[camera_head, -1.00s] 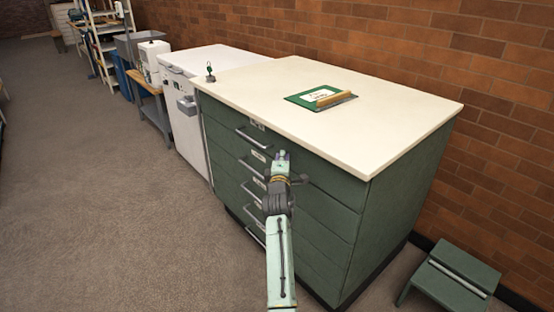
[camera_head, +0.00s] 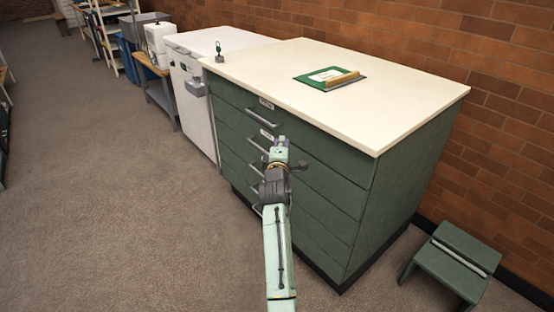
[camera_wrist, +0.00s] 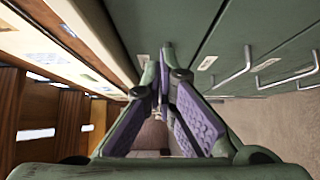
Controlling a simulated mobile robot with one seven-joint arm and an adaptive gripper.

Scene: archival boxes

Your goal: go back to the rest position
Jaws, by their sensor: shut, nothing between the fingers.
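My gripper (camera_head: 281,143) is at the end of my raised pale green arm, in front of the drawer fronts of a green cabinet (camera_head: 318,190). It looks apart from the handles, though the gap is hard to judge. In the wrist view the purple-padded fingers (camera_wrist: 165,52) come together at their tips with nothing between them. The drawer fronts and handles (camera_wrist: 285,80) are on the right there, and the pale worktop edge (camera_wrist: 92,38) is on the left.
A green step stool (camera_head: 455,262) stands at lower right. A white cabinet (camera_head: 190,100) stands beyond. Floor at left is clear.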

